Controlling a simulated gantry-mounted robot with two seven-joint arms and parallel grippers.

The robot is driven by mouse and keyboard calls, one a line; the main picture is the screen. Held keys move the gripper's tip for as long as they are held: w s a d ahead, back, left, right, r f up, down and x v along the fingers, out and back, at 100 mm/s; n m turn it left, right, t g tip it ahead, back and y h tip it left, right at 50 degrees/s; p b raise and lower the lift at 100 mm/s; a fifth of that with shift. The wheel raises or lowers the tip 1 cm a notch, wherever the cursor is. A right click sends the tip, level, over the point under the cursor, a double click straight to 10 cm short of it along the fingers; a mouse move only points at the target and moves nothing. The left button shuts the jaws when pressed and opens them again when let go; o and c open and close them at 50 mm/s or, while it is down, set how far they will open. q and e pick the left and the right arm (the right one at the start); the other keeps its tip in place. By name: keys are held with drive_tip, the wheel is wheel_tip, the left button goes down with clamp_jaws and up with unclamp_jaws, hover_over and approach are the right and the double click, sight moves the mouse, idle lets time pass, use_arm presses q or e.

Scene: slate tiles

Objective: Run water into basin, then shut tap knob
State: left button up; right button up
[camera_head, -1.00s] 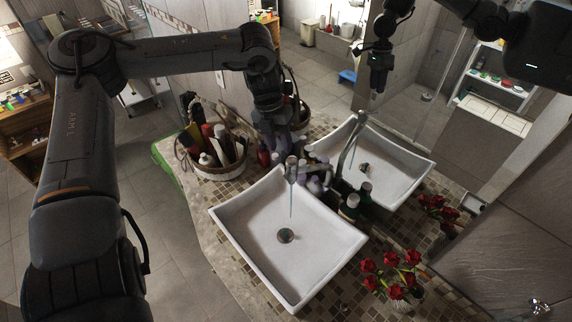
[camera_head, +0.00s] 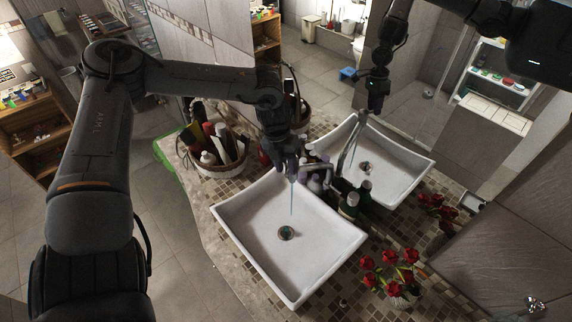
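My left gripper (camera_head: 286,165) points down over the back corner of the white basin (camera_head: 247,228). It hides most of the tap and its knob. I cannot tell whether its fingers touch the knob or how far apart they are. A thin stream of water (camera_head: 292,203) falls from under the gripper into the basin, near the round drain (camera_head: 286,233). A second basin (camera_head: 398,172), a tap (camera_head: 346,150) and a dark arm with a gripper at the upper right look like mirror reflections.
A round basket of bottles (camera_head: 222,160) stands left of the gripper. Several bottles (camera_head: 349,205) line the back of the basin along the mirror. Red flowers (camera_head: 393,270) stand at the basin's right. The stone counter edge (camera_head: 222,247) is clear.

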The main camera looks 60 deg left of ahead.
use_arm(q)
clamp_jaws()
